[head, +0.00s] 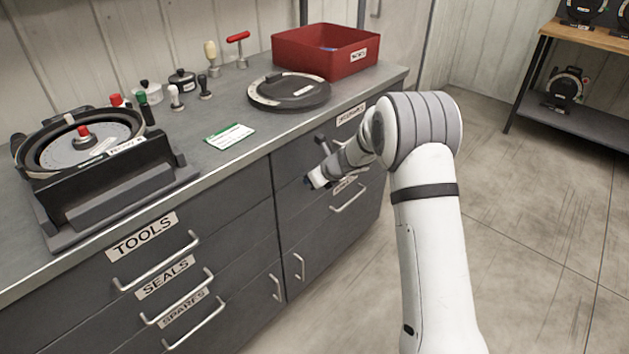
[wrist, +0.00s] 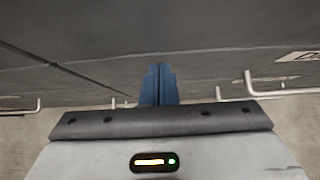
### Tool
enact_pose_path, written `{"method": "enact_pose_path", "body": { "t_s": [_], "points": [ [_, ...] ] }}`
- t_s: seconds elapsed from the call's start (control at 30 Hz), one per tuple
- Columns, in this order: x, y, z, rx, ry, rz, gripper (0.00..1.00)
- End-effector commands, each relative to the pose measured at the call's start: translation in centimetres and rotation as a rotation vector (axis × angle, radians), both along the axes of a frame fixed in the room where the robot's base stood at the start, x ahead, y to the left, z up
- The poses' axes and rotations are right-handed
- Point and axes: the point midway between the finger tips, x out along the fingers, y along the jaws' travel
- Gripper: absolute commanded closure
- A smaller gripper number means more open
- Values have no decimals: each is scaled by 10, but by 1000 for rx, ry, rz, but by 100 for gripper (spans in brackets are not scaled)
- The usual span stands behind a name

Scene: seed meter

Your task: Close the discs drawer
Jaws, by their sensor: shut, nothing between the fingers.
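My gripper (head: 313,180) is in front of the right column of the grey cabinet, low beside the upper drawers. In the wrist view its blue fingers (wrist: 158,85) are shut together with nothing between them, pointing at a dark drawer front (wrist: 200,65); I cannot tell whether they touch it. A label cut off by the right edge (wrist: 302,56) starts with what looks like a D. In the head view a drawer with a bar handle (head: 350,197) has a label (head: 344,184) partly hidden by my arm. It looks nearly flush; any small gap is hard to see.
The left column has drawers labelled TOOLS (head: 142,237), SEALS (head: 166,277) and SPARES (head: 184,306), all looking shut. On the counter stand a seed meter (head: 85,140), a black disc (head: 288,92) and a red bin (head: 322,55). The floor at right (head: 540,220) is clear.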

Motion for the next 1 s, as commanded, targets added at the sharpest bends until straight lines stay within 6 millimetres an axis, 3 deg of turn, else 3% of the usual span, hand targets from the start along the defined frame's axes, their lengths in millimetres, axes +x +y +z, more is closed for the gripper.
{"method": "enact_pose_path", "body": {
  "t_s": [0.17,0.23,0.5,0.87,1.0],
  "points": [
    [-15,-31,-5,-3,3,-10,100],
    [-23,-41,15,-4,0,-9,100],
    [-48,-73,54,-4,3,-9,100],
    [-60,-86,70,-10,1,-1,100],
    [-78,-87,99,-73,-53,102,100]
  ]
}}
